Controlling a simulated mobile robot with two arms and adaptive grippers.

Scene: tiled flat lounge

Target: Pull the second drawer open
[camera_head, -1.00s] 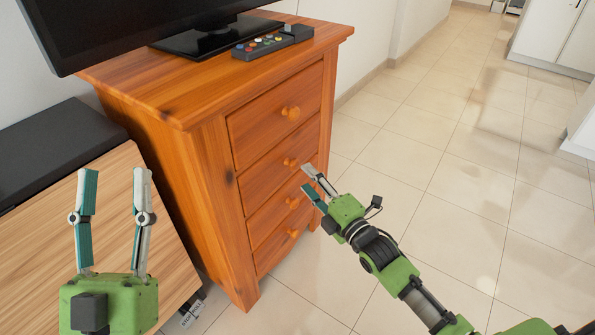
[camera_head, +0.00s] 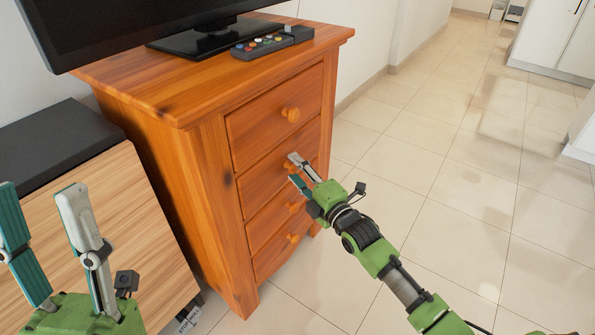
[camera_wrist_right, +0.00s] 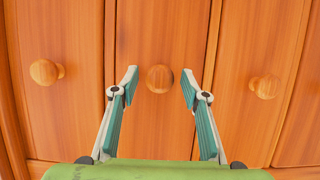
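The orange wooden dresser (camera_head: 170,85) has several stacked drawers with round knobs. The second drawer (camera_head: 258,187) from the top is shut flush with the front. My right gripper (camera_head: 294,170) is at this drawer with its fingers apart. It hides most or all of the knob in the head view. In the right wrist view the knob (camera_wrist_right: 160,78) stands between the two open fingertips, with a gap on each side. My left gripper (camera_head: 38,190) is open and empty at the lower left, away from the dresser.
The top drawer's knob (camera_head: 291,114) and a lower knob (camera_head: 294,239) stick out near my right gripper. A television (camera_head: 130,25) and a button device (camera_head: 265,45) stand on top. A low wood-front cabinet (camera_head: 110,200) is at the left. The tiled floor (camera_head: 470,190) at the right is clear.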

